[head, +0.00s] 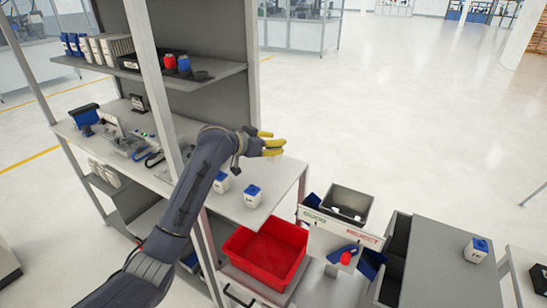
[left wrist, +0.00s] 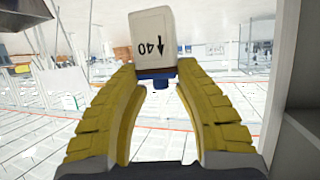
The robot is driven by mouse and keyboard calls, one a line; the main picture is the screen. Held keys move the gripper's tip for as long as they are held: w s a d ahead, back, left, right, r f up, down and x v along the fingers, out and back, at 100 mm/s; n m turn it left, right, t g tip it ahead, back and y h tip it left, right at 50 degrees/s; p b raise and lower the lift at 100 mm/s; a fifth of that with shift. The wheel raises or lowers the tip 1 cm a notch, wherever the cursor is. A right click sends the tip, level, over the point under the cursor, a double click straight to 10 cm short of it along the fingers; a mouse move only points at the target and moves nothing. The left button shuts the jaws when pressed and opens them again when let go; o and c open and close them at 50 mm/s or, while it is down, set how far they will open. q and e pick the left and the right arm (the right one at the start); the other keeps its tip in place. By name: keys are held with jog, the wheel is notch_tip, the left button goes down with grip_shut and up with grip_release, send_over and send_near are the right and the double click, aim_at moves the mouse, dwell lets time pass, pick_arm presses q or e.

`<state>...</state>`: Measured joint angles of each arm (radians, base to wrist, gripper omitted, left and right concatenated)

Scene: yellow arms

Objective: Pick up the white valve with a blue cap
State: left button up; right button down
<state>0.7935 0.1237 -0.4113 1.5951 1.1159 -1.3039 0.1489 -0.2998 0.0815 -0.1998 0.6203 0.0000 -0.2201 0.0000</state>
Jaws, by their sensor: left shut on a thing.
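My left gripper (head: 272,144) is raised above the right end of the shelf's work surface, with its yellow fingers pointing right. In the left wrist view my left gripper (left wrist: 157,78) is shut on a white valve (left wrist: 152,38) at its blue end (left wrist: 153,76); the white body, with dark "40" and arrow marks, shows upside down. Two similar white valves with blue caps stand on the work surface below, one (head: 221,183) and another (head: 252,196). A third (head: 476,250) stands on the grey cabinet at right. My right gripper is not in view.
A red bin (head: 262,253) sits below the work surface (head: 285,177). A sorting stand (head: 340,236) with a grey tray (head: 349,201) is right of it. The shelf's upright post (head: 153,80) rises beside my left arm. Open floor lies beyond.

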pick_arm(q)
notch_tip(320, 180, up, 11)
dwell(0.3)
jog(key=shift+f, duration=0.1)
dwell(0.4)
dwell(0.4)
